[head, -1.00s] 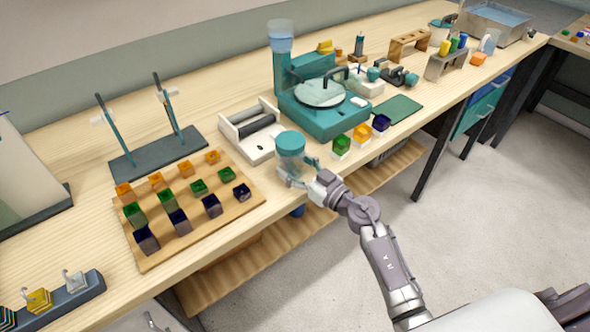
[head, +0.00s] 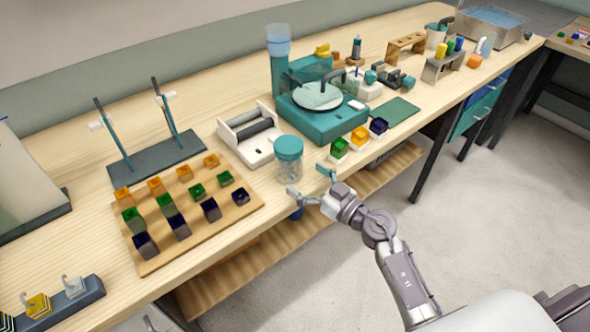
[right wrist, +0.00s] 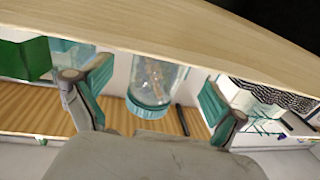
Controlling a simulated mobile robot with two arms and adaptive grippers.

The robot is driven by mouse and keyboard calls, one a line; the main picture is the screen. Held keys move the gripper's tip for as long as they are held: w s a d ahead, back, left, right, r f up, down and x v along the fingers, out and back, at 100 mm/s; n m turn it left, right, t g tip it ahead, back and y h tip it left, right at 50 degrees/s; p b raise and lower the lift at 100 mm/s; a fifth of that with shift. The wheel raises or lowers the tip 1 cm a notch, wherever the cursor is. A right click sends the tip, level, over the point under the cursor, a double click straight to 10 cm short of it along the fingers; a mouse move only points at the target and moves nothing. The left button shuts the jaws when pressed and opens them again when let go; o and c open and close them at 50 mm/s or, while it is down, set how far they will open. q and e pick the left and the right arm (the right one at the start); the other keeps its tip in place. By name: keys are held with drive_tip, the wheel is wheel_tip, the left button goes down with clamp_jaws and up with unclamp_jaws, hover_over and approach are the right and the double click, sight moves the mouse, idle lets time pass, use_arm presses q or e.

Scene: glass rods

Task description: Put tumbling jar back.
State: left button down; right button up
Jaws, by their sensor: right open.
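The tumbling jar (head: 289,168), clear with a teal lid and small pieces inside, stands upright on the wooden bench near its front edge. It also shows upside down in the right wrist view (right wrist: 152,82), between and beyond the fingers. My right gripper (head: 309,182) is open and empty on the front side of the jar, its fingers apart from it. The white roller tumbler (head: 247,139) with a dark roller sits just behind and left of the jar; nothing lies on its rollers. My left gripper is not in view.
Close right of the jar stand green, orange and dark blue cubes (head: 359,137), in front of a teal machine (head: 322,124). A wooden board (head: 235,210) with several coloured cubes lies to the left. The floor (head: 480,230) in front of the bench is clear.

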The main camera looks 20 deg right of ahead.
drive_tip(key=v, duration=0.7)
drive_tip(key=shift+s+d, duration=0.15)
drive_tip(key=shift+s, duration=0.2)
drive_tip(key=shift+f, duration=0.1)
drive_tip(key=s+d+f+m+g+h, duration=0.15)
drive_tip(key=s+f, duration=0.25)
drive_tip(key=f, duration=0.8)
drive_tip(key=s+d+f+m+g+h, duration=0.1)
drive_tip(key=s+f+m+g+h, duration=0.2)
drive_tip(key=f, duration=0.8)
drive_tip(key=s+d+f+g+h, duration=0.1)
drive_tip(key=s+f+h, duration=0.25)
drive_tip(key=f, duration=0.85)
drive_tip(key=s+a+f+g, duration=0.1)
drive_tip(key=s+f+g, duration=0.3)
drive_tip(key=s+f, duration=0.4)
drive_tip(key=s+a+f+n+g, duration=0.1)
drive_tip(key=s+f+g, duration=0.4)
drive_tip(key=s, duration=1.7)
wheel_tip(320, 180, down, 4)
drive_tip(key=shift+a+r, duration=0.25)
drive_tip(key=shift+a, duration=0.3)
drive_tip(key=shift+n+g, duration=0.25)
